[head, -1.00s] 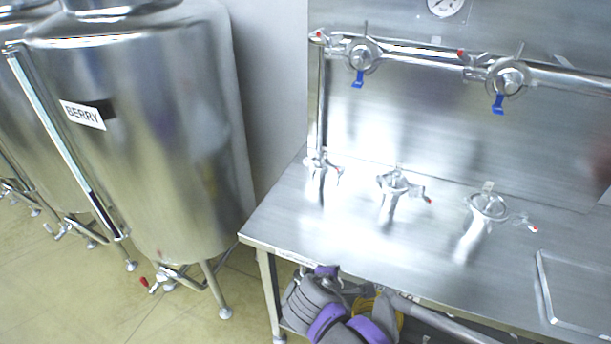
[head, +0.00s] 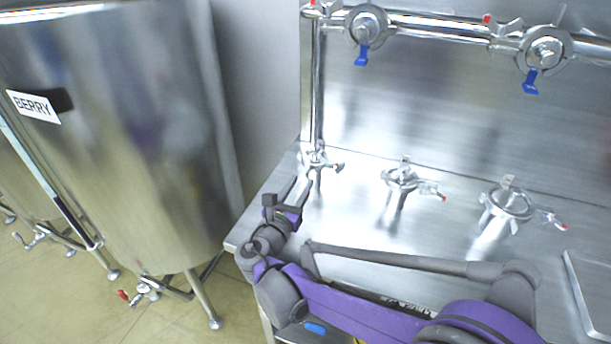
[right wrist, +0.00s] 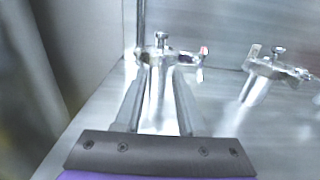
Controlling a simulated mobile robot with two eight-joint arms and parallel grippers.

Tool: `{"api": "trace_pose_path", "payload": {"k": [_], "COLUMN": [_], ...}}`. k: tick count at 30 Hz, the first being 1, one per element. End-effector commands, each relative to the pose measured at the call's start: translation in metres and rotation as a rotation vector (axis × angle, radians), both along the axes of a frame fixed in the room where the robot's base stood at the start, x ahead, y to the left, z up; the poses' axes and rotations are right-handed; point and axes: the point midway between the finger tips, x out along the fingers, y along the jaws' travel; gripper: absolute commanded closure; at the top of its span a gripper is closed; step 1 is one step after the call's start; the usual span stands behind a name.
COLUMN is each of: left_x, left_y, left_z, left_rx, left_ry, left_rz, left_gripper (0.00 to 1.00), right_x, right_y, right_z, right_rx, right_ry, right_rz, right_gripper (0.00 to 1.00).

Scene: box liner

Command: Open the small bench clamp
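Three metal clamps stand in a row on the steel bench. The small bench clamp (head: 318,162) is the leftmost and smallest, at the back left near the vertical pipe. Its wing handle with a red tip points right. In the right wrist view the small clamp (right wrist: 160,52) is straight ahead, just beyond the fingertips. My right gripper (head: 299,185) is in front and slightly left of it, above the bench; its fingers (right wrist: 163,72) are apart and empty, with no visible contact. My left gripper is out of view.
The middle clamp (head: 402,180) and large clamp (head: 507,203) stand to the right. A pipe with blue-handled valves (head: 364,27) runs along the back wall. The steel tank labelled BERRY (head: 120,130) is left of the bench (head: 350,225).

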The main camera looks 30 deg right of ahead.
Motion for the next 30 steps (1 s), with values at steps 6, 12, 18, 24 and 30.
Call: {"api": "trace_pose_path", "payload": {"k": [6,12,18,24,30], "left_x": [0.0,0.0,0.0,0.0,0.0], "left_y": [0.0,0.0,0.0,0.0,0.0], "left_z": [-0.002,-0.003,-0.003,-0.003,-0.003], "left_rx": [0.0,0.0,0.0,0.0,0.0], "left_ry": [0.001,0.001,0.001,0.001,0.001], "left_rz": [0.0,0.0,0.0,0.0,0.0], "left_gripper": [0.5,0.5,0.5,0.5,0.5], "right_x": [0.021,0.028,0.028,0.028,0.028], "right_y": [-0.026,-0.033,-0.034,-0.034,-0.033], "right_z": [0.0,0.0,0.0,0.0,0.0], "right_rx": [0.0,0.002,0.002,0.002,0.002], "right_ry": [0.0,-0.001,-0.001,-0.001,-0.001], "right_rz": [-0.002,0.0,0.001,0.0,0.001], "right_gripper": [0.61,0.61,0.61,0.9,1.0]}}
